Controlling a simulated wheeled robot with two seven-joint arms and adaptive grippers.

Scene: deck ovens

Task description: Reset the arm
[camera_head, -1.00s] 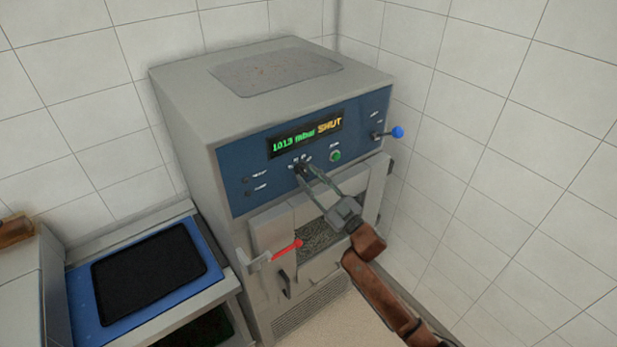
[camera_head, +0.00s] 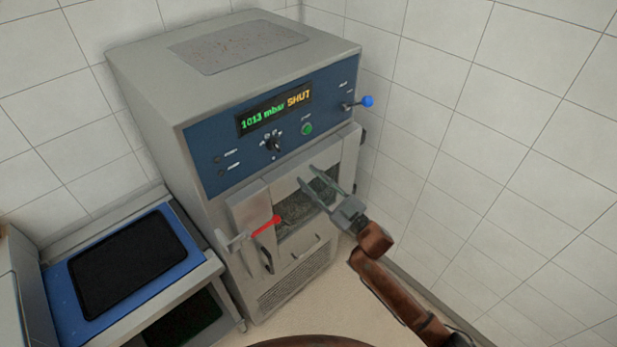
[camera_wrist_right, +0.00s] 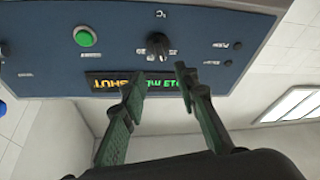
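My right gripper (camera_head: 324,183) is in front of the oven door in the head view, below the control panel. Its two fingers are spread apart with nothing between them, and the right wrist view also shows them apart (camera_wrist_right: 155,88). The oven (camera_head: 235,75) is a grey box with a blue panel (camera_head: 205,158). Its display (camera_head: 275,109) reads "1013 mbar SHUT". A black knob (camera_head: 274,145) sits under the display, and it also shows in the right wrist view (camera_wrist_right: 158,44), apart from the fingers. My left gripper is not in view.
A green button (camera_head: 307,129) and a blue-tipped lever (camera_head: 366,102) are on the panel's right. A red-tipped handle (camera_head: 264,227) sticks out at the door's left. A black tray (camera_head: 128,262) lies on a blue-topped stand at left. Tiled walls stand behind and right.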

